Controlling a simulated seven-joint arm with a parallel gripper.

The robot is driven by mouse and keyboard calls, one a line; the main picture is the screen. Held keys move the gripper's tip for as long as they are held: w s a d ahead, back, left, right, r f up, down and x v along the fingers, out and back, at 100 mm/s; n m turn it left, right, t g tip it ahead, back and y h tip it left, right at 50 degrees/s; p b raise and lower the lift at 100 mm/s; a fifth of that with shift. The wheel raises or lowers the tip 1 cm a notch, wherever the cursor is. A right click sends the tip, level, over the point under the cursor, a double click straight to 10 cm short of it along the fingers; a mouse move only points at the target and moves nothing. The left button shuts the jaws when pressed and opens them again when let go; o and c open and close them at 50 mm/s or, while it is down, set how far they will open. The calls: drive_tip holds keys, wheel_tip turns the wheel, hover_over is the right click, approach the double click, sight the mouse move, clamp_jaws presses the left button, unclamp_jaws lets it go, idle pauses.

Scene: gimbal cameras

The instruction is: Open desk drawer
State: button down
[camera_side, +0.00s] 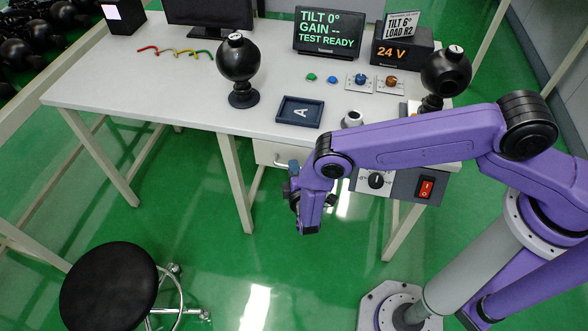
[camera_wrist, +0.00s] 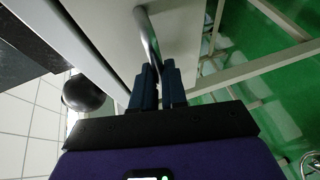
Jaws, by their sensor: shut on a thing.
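The desk drawer (camera_side: 268,152) has a pale front under the desk's front edge, largely hidden behind my arm in the side view. Its metal bar handle (camera_wrist: 148,35) shows in the wrist view, running down between my fingers; part of it shows in the side view (camera_side: 254,180). My gripper (camera_wrist: 158,75) has its two dark blue fingers shut on the handle, one on each side. In the side view my gripper (camera_side: 293,166) is in front of the drawer, below the desktop. I cannot tell whether the drawer is slightly open or fully closed.
The white desk (camera_side: 150,80) carries a black gimbal camera (camera_side: 239,62), a second one (camera_side: 445,72), a dark tray (camera_side: 300,111) and a display (camera_side: 328,32). A control panel with a red switch (camera_side: 426,188) hangs right of the drawer. A black stool (camera_side: 110,285) stands front left. Green floor before the drawer is clear.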

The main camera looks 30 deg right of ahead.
drive_tip(key=s+a, duration=1.4)
drive_tip(key=shift+s+a, duration=0.3)
drive_tip(key=shift+s, duration=0.1)
drive_tip(key=c, duration=1.2)
unclamp_jaws()
drive_tip(key=shift+o, duration=0.2)
drive_tip(key=v, duration=1.7)
drive_tip(key=shift+s, duration=0.2)
drive_tip(key=shift+a, duration=0.1)
